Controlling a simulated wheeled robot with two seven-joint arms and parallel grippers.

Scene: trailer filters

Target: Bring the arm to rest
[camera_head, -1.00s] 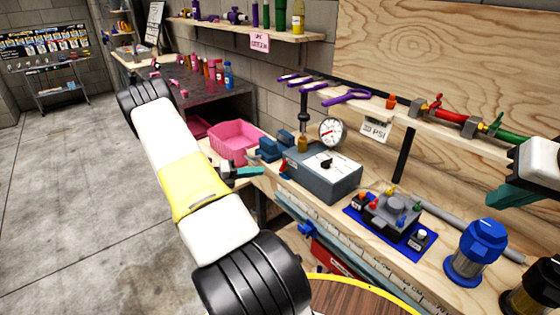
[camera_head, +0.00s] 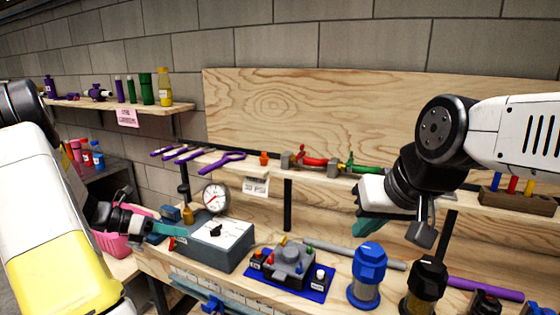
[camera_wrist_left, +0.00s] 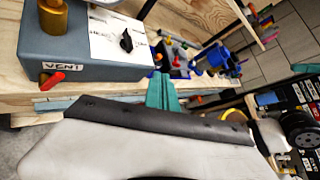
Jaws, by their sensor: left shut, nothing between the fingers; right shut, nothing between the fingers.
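My left gripper (camera_head: 172,230) shows teal fingers, shut and empty, in front of the left end of the grey box with a dial. In the left wrist view its teal fingers (camera_wrist_left: 163,92) are together in front of the workbench edge, beside the grey box (camera_wrist_left: 90,45). My left arm fills the left side of the head view. My right gripper (camera_head: 368,226) is shut and empty, above the bench behind the blue-capped filter (camera_head: 367,272). Its teal fingers point down and left; part of it is hidden by its own white housing.
The grey box (camera_head: 215,245) with a pressure gauge (camera_head: 215,197) stands on the bench. A blue mat (camera_head: 310,294) with a grey fitting lies beside it. A black-capped filter (camera_head: 425,280) is at the right. A pink bin (camera_head: 112,243) stands at the left. Purple wrenches (camera_head: 222,163) lie on the shelf.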

